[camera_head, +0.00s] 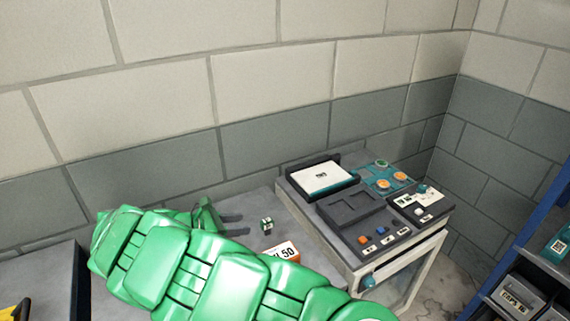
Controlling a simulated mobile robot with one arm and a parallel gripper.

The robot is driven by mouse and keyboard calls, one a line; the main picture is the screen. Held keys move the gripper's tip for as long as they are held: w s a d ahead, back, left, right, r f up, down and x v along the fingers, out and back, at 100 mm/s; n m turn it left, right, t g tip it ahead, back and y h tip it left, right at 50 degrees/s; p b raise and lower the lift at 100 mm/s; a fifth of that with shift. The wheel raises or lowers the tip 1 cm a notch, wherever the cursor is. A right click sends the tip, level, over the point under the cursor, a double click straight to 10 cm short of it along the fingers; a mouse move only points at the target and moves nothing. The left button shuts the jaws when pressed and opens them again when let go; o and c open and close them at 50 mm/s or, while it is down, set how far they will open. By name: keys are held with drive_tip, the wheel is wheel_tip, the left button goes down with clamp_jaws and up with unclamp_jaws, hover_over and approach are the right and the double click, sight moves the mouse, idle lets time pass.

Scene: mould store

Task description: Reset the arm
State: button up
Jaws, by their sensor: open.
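My green arm (215,275) reaches across the bottom of the head view, from the lower right towards the left.
A grey machine (388,255) with a dark recess, buttons and a teal panel (376,177) stands right of the worktop. A blue shelf (536,226) with labelled bins is at far right. A dark surface (55,277) with a yellow item is at left. A block wall closes the back.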

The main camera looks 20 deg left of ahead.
drive_tip(key=shift+w+d+r, duration=0.1)
drive_tip(key=w+d+r+m+g+h, duration=0.1)
drive_tip(key=d+r+m+g, duration=0.15)
drive_tip(key=d, duration=0.45)
drive_tip(key=w+d+r+m+g+h, duration=0.1)
drive_tip(key=w+d+r+m, duration=0.1)
drive_tip(key=d+r, duration=0.3)
drive_tip(key=w+d+r+m+g, duration=0.1)
drive_tip(key=d+r+m, duration=0.1)
drive_tip(key=d, duration=0.6)
drive_tip(key=s+d+r+m+g, duration=0.3)
drive_tip(key=d, duration=0.6)
drive_tip(key=s+d+r+m+g, duration=0.2)
drive_tip(key=s+d+g, duration=0.1)
drive_tip(key=d, duration=0.6)
drive_tip(key=s+d+m+g+y, duration=0.2)
drive_tip(key=s+d+m+y, duration=0.1)
drive_tip(key=s+d, duration=0.55)
drive_tip(key=s+d+m+g+y, duration=0.25)
drive_tip(key=s+d, duration=0.25)
drive_tip(key=s, duration=0.6)
drive_tip(key=s+f+m+y, duration=0.1)
drive_tip(key=s+m+y, duration=0.15)
drive_tip(key=s, duration=0.85)
drive_tip(key=w+a+m+t+y, duration=0.2)
drive_tip(key=a+m+t+y, duration=0.1)
drive_tip(key=a+m, duration=0.3)
drive_tip(key=shift+r+m, duration=0.25)
drive_tip(key=shift+m, duration=0.3)
